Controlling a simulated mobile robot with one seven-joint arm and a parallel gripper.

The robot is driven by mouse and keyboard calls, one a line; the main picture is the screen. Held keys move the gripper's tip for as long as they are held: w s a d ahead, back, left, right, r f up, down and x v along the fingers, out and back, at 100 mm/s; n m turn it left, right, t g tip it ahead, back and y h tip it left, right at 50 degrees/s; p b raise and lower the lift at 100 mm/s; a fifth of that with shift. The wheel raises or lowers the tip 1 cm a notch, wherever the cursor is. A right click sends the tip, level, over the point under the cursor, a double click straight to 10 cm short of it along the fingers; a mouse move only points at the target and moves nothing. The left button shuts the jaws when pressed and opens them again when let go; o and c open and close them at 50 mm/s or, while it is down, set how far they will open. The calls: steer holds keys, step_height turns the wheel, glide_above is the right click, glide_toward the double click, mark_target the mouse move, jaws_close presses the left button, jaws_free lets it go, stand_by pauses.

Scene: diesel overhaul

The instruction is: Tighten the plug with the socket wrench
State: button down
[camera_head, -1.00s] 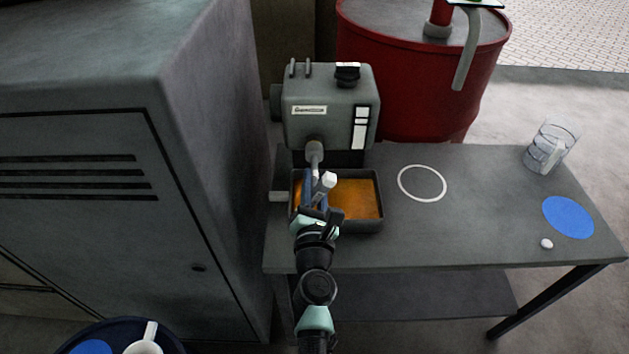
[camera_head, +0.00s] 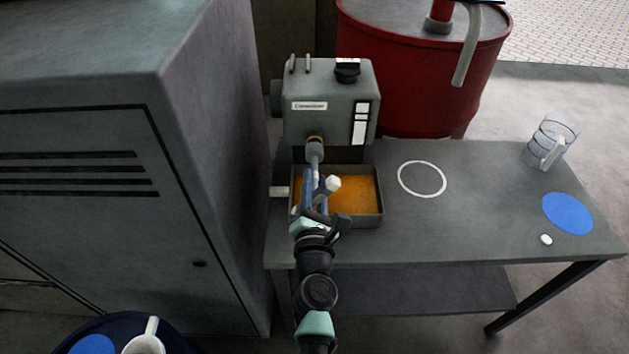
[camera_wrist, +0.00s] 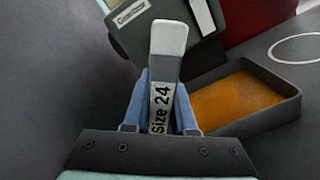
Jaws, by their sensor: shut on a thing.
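My gripper (camera_head: 315,196) is shut on the socket wrench, its blue fingers on either side of the handle. In the wrist view, the wrench handle (camera_wrist: 160,105) reads "Size 24" and has a light grey end. In the head view, the wrench's grey socket (camera_head: 314,152) is at the lower front of the grey machine housing (camera_head: 300,122). A yellow-orange ring (camera_head: 314,139) shows between socket and housing. The plug itself is hidden by the socket; I cannot tell how far it is screwed in.
A dark tray (camera_head: 362,222) with orange-brown liquid lies on the table below the socket. A tall grey cabinet (camera_head: 215,130) stands close on the left. A red drum (camera_head: 415,95) is behind. A clear jug (camera_head: 553,140) stands at the right.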

steer(key=n, duration=0.4)
steer(key=shift+r, duration=0.1)
steer(key=n, duration=0.4)
steer(key=shift+n, duration=0.3)
steer(key=n, duration=1.2)
steer(key=shift+r, duration=0.1)
steer(key=n, duration=1)
steer(key=shift+n, duration=0.3)
steer(key=shift+b, duration=0.3)
